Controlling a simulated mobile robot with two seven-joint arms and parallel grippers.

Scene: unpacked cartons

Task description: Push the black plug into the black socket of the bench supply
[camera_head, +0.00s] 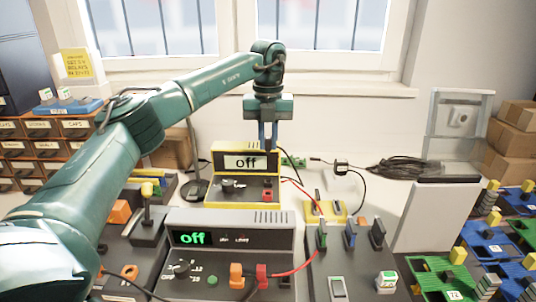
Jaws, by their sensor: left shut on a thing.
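My left gripper (268,144) points straight down at the upper right of the yellow-framed supply (214,160). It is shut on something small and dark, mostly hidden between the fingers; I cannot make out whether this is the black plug. The yellow-framed supply shows "off" on a pale display and has a red socket at its lower right. A grey supply (285,219) in front shows a green "off". An orange connector (236,274) and a red connector (262,275) are on its panel, with a red lead from the red one. My right gripper is out of view.
A board (345,262) with several coloured switches stands right of the grey supply. A yellow block (325,211), a black adapter (341,167) and coiled black cable (404,168) lie behind it. A grey box (434,215) stands at right. My left arm covers much of the left side.

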